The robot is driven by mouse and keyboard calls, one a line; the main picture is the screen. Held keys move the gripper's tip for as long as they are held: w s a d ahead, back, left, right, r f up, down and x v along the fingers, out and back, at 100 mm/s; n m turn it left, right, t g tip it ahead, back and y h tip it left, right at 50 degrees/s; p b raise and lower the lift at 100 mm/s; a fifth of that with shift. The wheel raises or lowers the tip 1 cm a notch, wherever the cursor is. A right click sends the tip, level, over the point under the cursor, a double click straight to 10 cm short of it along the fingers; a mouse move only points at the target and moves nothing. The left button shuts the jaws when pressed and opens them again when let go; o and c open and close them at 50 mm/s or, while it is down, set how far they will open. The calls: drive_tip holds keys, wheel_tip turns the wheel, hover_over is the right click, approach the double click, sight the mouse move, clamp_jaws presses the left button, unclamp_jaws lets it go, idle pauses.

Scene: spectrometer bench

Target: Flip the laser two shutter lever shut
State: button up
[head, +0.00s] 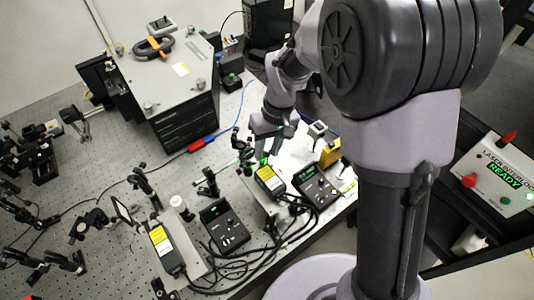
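Two laser heads with yellow labels lie on the perforated bench: one (168,248) at the lower left, one (270,180) near the bench's right edge. I cannot read which is laser two. A green spot shows at the upper end of the right-hand laser head, but no shutter lever can be made out clearly. My gripper (265,148) points down just above that end, close to small dark optics. Whether it touches anything is too small to tell. Its fingers are dark and blurred together, so their opening does not show.
Two black control boxes (225,226) and (318,186) sit beside the lasers, with black cables looping between them. Optic mounts (207,184) crowd the bench. A large grey cabinet (170,80) stands behind. An interlock box (500,172) reading READY is at right.

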drive_tip(key=shift+f, duration=0.7)
clamp_jaws()
drive_tip(key=shift+s+a+t+h+b, duration=0.4)
drive_tip(key=shift+a+t+h, duration=0.1)
drive_tip(key=shift+h, duration=0.3)
drive_tip(key=shift+w+d+r, duration=0.1)
unclamp_jaws()
